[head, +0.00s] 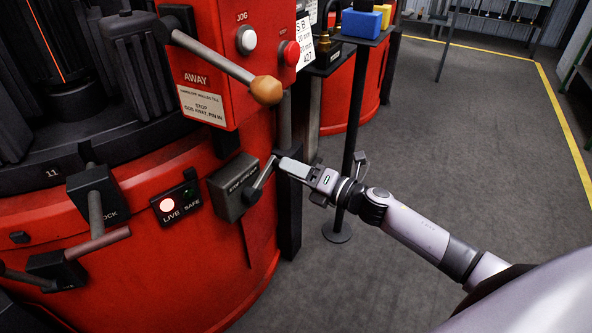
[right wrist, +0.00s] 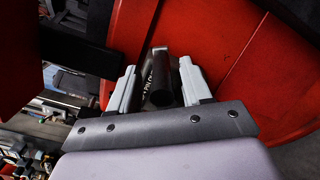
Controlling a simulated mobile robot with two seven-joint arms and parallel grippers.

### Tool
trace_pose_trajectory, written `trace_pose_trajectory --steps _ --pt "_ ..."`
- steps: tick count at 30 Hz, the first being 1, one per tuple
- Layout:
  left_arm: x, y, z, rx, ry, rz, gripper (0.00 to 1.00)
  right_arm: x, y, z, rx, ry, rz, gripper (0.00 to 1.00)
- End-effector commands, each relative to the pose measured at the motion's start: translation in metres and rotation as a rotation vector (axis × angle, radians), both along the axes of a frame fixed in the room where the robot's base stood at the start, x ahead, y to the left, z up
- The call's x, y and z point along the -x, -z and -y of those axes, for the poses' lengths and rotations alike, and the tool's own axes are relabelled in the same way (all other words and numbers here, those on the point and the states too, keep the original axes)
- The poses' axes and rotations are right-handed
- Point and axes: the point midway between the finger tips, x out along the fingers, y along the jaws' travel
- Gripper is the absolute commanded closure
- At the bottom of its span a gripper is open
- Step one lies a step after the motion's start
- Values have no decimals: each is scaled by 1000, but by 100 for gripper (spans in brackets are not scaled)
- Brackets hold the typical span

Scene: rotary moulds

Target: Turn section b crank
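My right gripper (head: 282,165) is at the lever's upper end. In the right wrist view its two pale fingers (right wrist: 158,88) stand apart, on either side of a dark round handle (right wrist: 161,85), with small gaps showing. Whether they touch it is hard to tell. My left gripper is not in view.
Another handle (head: 98,242) sticks out at lower left. A thin stand (head: 349,130) with blue and yellow blocks rises behind my right arm. Grey floor (head: 480,130) is clear at right.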

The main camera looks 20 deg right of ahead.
Motion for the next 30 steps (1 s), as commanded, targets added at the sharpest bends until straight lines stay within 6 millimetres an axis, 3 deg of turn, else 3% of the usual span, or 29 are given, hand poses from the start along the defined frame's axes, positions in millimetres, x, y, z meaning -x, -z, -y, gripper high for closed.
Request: trace_pose_trajectory --steps 5,18,30 --pt "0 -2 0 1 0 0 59 9 1 6 1 0 -2 52" --pt "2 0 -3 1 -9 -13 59 54 0 33 -1 -1 -1 52" --pt "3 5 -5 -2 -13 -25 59 61 0 38 0 -1 1 52"
